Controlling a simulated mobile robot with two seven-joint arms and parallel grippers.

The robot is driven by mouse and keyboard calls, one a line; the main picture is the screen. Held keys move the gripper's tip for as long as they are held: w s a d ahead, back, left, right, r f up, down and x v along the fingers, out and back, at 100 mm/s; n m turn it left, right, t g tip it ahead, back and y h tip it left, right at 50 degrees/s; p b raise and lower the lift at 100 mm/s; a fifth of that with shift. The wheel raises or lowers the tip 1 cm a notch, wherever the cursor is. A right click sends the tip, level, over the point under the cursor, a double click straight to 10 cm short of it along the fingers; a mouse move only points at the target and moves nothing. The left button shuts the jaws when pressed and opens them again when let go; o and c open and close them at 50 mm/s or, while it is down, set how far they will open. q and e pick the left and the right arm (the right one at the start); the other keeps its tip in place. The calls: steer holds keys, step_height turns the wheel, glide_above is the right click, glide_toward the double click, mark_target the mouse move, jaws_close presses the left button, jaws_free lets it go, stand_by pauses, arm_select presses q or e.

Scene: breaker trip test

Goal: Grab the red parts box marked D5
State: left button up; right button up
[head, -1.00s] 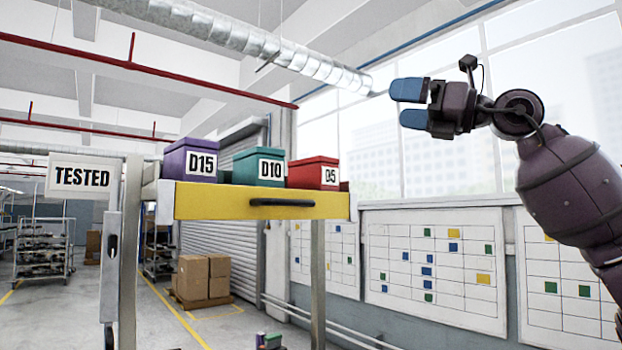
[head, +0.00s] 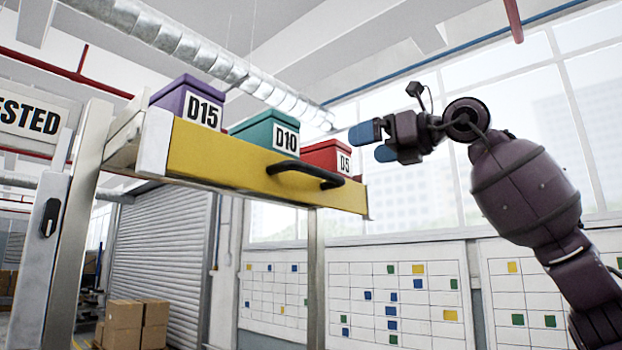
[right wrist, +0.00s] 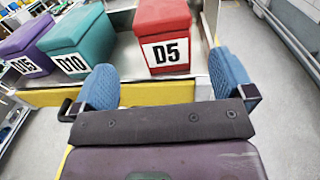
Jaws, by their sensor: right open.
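The red parts box marked D5 (head: 326,157) sits at the right end of a raised shelf with a yellow front (head: 230,160). In the right wrist view the red box (right wrist: 160,18) stands ahead, its D5 label facing me. My right gripper (head: 370,143) is open and empty, with blue finger pads. It is to the right of the red box in the head view. In the right wrist view its fingertips (right wrist: 166,75) are spread either side of the box's line, short of it and not touching. My left gripper is not in view.
The teal D10 box (head: 268,132) and purple D15 box (head: 188,103) stand left of the red box. A black handle (head: 305,172) sticks out from the yellow front. A post (head: 75,220) and TESTED sign (head: 30,116) are at left. Space right of the shelf is clear.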

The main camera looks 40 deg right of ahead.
mark_target(344, 149)
steer(key=shift+w+a+r, duration=0.1)
steer(key=shift+w+r, duration=0.05)
steer(key=shift+w, duration=0.25)
steer(key=shift+w+a+r+p, duration=0.1)
steer(key=shift+w+r+p, duration=0.15)
steer(key=shift+w+p, duration=0.45)
steer(key=shift+p, duration=0.15)
steer(key=shift+w+a+p, duration=0.1)
steer(key=shift+w+p, duration=0.3)
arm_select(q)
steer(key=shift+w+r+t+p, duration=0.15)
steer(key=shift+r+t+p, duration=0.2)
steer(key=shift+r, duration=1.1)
arm_select(e)
steer(key=shift+w+a+f, duration=0.1)
steer(key=shift+w+f, duration=0.1)
steer(key=shift+w, duration=0.4)
steer(key=shift+w, duration=0.1)
